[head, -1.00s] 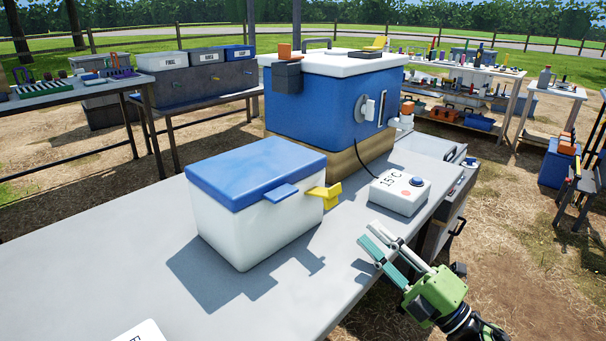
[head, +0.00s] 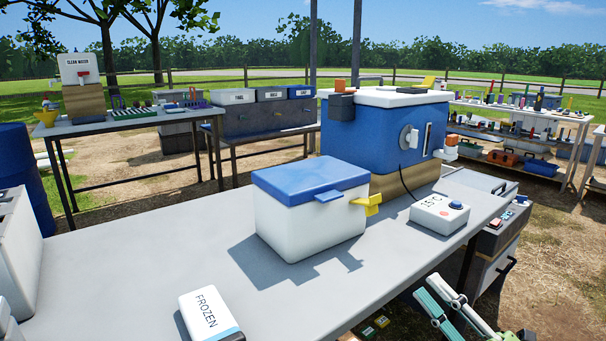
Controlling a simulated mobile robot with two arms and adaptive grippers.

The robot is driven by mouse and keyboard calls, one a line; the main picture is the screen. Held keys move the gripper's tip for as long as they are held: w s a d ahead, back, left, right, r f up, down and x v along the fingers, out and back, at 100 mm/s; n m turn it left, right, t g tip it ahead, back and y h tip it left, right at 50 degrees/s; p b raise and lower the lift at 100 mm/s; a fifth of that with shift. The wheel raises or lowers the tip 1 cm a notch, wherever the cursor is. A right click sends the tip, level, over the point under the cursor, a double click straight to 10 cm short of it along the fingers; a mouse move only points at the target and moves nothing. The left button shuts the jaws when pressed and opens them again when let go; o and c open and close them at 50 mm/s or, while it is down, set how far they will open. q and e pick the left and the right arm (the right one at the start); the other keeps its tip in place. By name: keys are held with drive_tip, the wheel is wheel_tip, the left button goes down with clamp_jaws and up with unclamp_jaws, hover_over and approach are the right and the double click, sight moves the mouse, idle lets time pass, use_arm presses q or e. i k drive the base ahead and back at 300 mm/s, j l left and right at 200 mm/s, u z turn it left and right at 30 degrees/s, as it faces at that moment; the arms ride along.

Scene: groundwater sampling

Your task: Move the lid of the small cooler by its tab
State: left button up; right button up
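The small cooler (head: 300,229) is a white box on the grey table. Its blue lid (head: 308,178) lies flat and closed on top. A blue tab (head: 328,196) sticks out from the lid's front edge. A yellow piece (head: 368,204) juts from the cooler's right side. My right gripper (head: 443,299) is at the lower right, beyond the table's front edge, well apart from the cooler. Its two fingers are spread with nothing between them. My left gripper is not in view.
A large blue cooler (head: 372,135) with a white lid stands behind on a wooden base. A white control box (head: 439,214) sits right of the small cooler. A white pack marked FROZEN (head: 209,314) lies at the front. The table's left part (head: 150,235) is clear.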

sight(322, 179)
drive_tip(key=k+l, duration=0.8)
